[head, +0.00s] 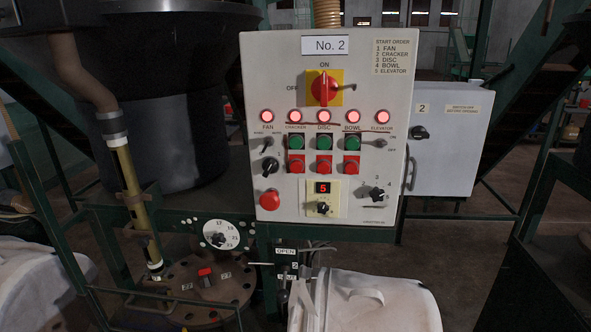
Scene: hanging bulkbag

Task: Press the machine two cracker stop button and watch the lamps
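The machine two control panel (275,75) is a pale grey upright box marked "No. 2", facing me near the middle of the head view. Under the "CRACKER" label, a green button (296,143) sits above a red button (296,167), the cracker stop by its colour. The lamps stand in a row above the labels; the fan lamp (267,116), cracker lamp (296,116), disc lamp (324,116), bowl lamp (352,116) and elevator lamp (381,116) all glow red. My gripper is not in view, and nothing covers the buttons.
A red rotary switch (323,88) stands upright toward "ON". A red mushroom button (269,198) sits lower left; a small display (322,188) reads 5. A white bulk bag (375,305) stands below the panel. Green frame posts and a dark hopper (165,130) fill the left.

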